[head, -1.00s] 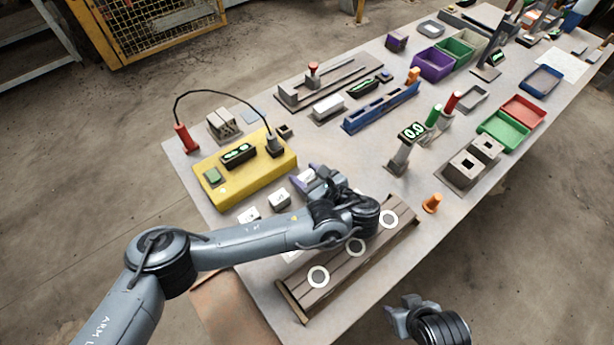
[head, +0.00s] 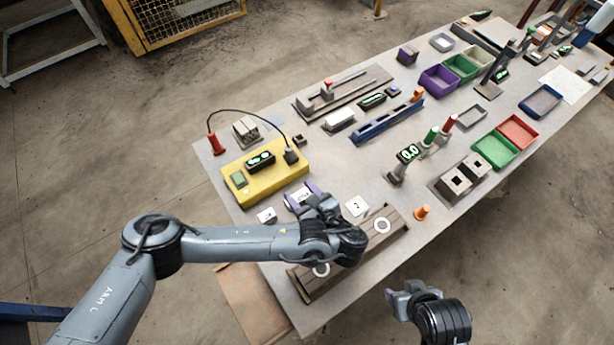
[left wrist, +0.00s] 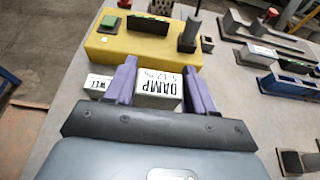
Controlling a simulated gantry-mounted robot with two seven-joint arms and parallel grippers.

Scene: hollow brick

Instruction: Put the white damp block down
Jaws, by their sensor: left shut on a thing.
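The white damp block (left wrist: 158,88), marked "DAMP", is between the two purple fingers of my left gripper (left wrist: 160,80) in the left wrist view. The gripper is shut on it. In the head view my left gripper (head: 302,196) is in front of the yellow box, at or just above the table; whether the block touches the table I cannot tell. A white block marked "WET" (left wrist: 97,84) stands just left of it, also in the head view (head: 267,215). My right gripper (head: 408,292) is off the table's near edge; its fingers are unclear.
The yellow box (head: 265,174) with a cable stands just behind the gripper. A white marked piece (head: 357,206) lies to the right. A wooden rack (head: 397,233) with white rings is in front, partly under my left arm. An orange cone-like piece (head: 422,212) stands beside it.

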